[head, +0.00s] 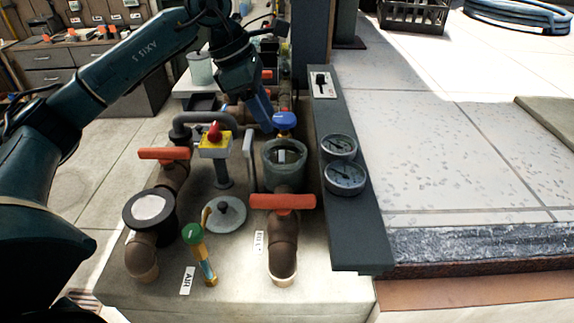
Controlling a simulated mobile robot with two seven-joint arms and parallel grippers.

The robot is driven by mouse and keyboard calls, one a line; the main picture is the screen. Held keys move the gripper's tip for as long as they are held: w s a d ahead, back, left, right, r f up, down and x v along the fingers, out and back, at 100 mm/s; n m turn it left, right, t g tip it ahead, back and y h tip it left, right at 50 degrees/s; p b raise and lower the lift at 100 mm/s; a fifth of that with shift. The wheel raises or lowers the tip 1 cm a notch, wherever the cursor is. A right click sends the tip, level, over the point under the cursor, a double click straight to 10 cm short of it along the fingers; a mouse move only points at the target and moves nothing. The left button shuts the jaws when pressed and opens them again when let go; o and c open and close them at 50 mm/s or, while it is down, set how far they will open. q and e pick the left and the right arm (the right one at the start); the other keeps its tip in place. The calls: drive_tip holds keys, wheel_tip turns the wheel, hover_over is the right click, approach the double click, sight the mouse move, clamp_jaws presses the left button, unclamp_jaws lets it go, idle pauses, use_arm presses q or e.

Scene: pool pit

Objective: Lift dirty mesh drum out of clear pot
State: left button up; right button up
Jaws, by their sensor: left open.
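The clear pot (284,178) stands upright at the middle of the pipework, open at the top, with a greenish see-through wall. Inside it I see a dark round top with a small pale upright piece, which looks like the mesh drum (283,157); most of it is hidden by the pot, and its dirt cannot be made out. A grey round lid with a knob (225,214) lies on the slab to the left of the pot. My left gripper (262,112) is open, pointing down above and behind the pot, apart from it. My right gripper is not in view.
A blue knob (285,121) is just behind the pot. An orange handle (283,202) is in front, two gauges (344,177) to the right, and a yellow box with red button (215,143) to the left. A pale canister (200,68) stands farther back.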

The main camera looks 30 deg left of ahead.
sight(283, 155)
use_arm(q)
drive_tip(key=x, duration=0.3)
drive_tip(key=shift+d+f, duration=0.1)
drive_tip(key=shift+f, duration=0.1)
drive_tip(key=shift+s+a+p+x, duration=0.15)
drive_tip(key=shift+p+x, duration=0.25)
drive_tip(key=shift+x, duration=0.95)
drive_tip(key=shift+s+a+p+x, duration=0.1)
drive_tip(key=shift+a+p+x, duration=0.2)
drive_tip(key=shift+x, duration=1.05)
drive_tip(key=shift+d+f, duration=0.1)
drive_tip(key=shift+f, duration=0.05)
drive_tip(key=shift+c, duration=0.3)
drive_tip(key=shift+w, duration=0.1)
drive_tip(key=c, duration=0.8)
drive_tip(key=shift+c, duration=0.2)
